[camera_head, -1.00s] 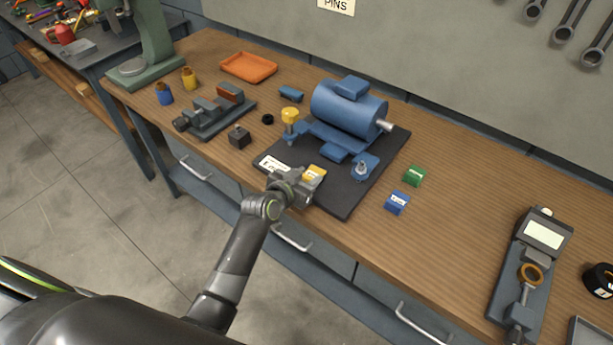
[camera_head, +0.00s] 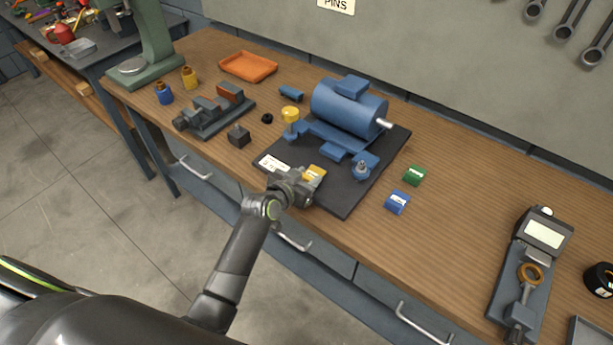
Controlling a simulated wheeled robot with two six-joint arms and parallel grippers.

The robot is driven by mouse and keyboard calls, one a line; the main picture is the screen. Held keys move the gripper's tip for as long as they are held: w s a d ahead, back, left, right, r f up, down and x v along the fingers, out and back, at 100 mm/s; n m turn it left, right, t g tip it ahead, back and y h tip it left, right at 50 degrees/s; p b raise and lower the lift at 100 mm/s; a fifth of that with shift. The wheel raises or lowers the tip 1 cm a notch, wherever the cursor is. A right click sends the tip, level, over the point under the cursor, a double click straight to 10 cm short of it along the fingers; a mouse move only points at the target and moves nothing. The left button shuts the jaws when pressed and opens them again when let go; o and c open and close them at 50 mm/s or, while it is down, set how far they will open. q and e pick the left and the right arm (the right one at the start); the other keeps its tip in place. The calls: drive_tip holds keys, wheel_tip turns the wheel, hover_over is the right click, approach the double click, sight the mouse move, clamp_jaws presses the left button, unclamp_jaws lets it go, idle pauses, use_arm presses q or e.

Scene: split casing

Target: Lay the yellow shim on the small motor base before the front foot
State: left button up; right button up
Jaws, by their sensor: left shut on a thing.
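The yellow shim (camera_head: 315,172) shows just beyond the jaws of my left gripper (camera_head: 308,183), which is shut on it. The gripper is over the near part of a black mat (camera_head: 337,205). The blue motor (camera_head: 347,106) lies on that mat with its grey shaft pointing right. Its blue base (camera_head: 334,150) is behind the gripper, apart from the shim in the picture. A blue foot block (camera_head: 365,165) with a grey top is at the base's right near side. A yellow-topped piece (camera_head: 290,119) stands at its left. My right gripper is not in view.
A white label (camera_head: 272,163) lies on the mat left of the gripper. A green block (camera_head: 414,175) and a blue block (camera_head: 397,202) sit right of the mat. A dark vise (camera_head: 213,112) and an orange tray (camera_head: 248,67) are at the left.

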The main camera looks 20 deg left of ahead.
use_arm(q)
drive_tip(key=shift+f, duration=0.3)
drive_tip(key=o, duration=1.1)
drive_tip(key=shift+c, duration=0.2)
drive_tip(key=shift+r, duration=0.1)
drive_tip(key=shift+r+p, duration=0.6)
drive_tip(key=shift+r, duration=0.2)
wheel_tip(320, 180, up, 6)
drive_tip(key=p, duration=0.6)
drive_tip(key=shift+r, duration=0.25)
drive_tip(key=shift+f, duration=0.1)
